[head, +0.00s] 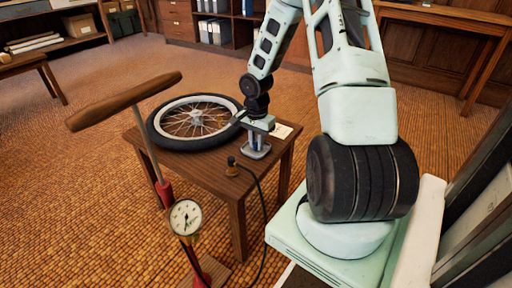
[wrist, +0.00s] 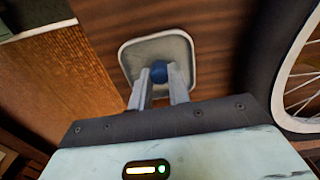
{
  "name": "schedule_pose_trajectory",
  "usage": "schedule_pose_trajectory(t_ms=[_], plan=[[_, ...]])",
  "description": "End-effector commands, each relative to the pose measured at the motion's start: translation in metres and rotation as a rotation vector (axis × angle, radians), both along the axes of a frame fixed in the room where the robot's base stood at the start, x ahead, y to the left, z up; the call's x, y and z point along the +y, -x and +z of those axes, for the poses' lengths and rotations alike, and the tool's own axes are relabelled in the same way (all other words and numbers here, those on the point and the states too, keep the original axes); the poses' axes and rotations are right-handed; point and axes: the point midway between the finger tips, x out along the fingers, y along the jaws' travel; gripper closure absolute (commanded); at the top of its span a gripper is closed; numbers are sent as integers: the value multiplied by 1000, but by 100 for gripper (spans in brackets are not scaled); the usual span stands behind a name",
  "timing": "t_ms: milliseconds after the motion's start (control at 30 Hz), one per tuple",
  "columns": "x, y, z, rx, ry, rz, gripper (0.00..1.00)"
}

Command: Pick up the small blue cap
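The small blue cap (wrist: 158,73) shows in the wrist view between the tips of my gripper's two fingers, with both fingertips against its sides. Behind it is a small pale grey dish (wrist: 183,47) with rounded corners, on the dark wooden table. In the head view my gripper (head: 257,145) points down at this dish (head: 262,155) near the table's middle right, and the fingers hide the cap there. My gripper appears shut on the cap. I cannot tell whether the cap touches the dish.
A spoked wheel with a black tyre (head: 160,137) lies on the table (head: 222,183), left of my gripper. A floor pump with gauge (head: 185,217) and wooden handle (head: 125,100) stands at the front left.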

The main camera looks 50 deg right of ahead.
Motion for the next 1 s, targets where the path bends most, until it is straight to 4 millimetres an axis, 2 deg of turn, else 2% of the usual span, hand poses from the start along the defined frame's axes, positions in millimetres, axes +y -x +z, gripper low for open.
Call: schedule_pose_trajectory(t_ms=[300, 367, 700, 833, 1000], plan=[[0, 0, 6, -1, 1, 0, 100], [0, 0, 13, -1, 2, 0, 100], [-1, 0, 79, -1, 3, 0, 100], [-1, 0, 94, 0, 2, 0, 100], [-1, 0, 101, 1, 2, 0, 100]])
